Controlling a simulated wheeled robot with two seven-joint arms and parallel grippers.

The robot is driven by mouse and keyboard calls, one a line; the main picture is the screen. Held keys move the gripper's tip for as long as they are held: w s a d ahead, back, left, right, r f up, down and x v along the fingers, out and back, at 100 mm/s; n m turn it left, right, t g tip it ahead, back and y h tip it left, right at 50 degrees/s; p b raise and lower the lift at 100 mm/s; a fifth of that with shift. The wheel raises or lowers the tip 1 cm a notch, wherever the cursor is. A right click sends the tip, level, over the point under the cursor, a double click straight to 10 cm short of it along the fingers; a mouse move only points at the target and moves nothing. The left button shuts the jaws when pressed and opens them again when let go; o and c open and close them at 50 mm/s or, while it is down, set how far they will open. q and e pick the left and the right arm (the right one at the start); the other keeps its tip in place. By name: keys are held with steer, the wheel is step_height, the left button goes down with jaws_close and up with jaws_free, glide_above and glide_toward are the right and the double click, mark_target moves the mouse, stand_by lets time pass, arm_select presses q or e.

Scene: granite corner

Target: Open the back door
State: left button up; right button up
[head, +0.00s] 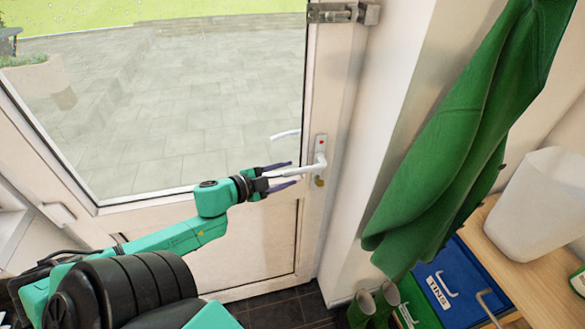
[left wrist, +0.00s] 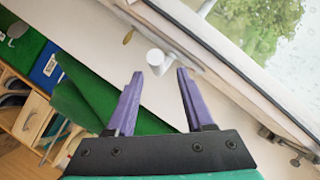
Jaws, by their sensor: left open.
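The back door (head: 259,220) is white with a large glass pane and appears closed in its frame. Its white lever handle (head: 309,168) sticks out to the left from a plate on the door's right edge, with a key below it. My left gripper (head: 286,174) is open at the lever, with one purple finger above and one below its free end in the head view. In the left wrist view the lever's white end (left wrist: 156,58) shows between and just past the open fingertips (left wrist: 160,73). Whether they touch is unclear. My right gripper is out of view.
A green coat (head: 450,140) hangs on the wall right of the door. Green boots (head: 373,304), a blue box (head: 452,285) and a wooden bench with a white bin (head: 540,203) stand at the right.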

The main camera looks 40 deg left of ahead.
mark_target(299, 169)
arm_select(q)
steer(key=x, duration=0.3)
steer(key=shift+w+a, duration=0.1)
steer(key=shift+x, duration=0.85)
jaws_close()
steer(key=shift+r, duration=0.25)
stand_by(0.4)
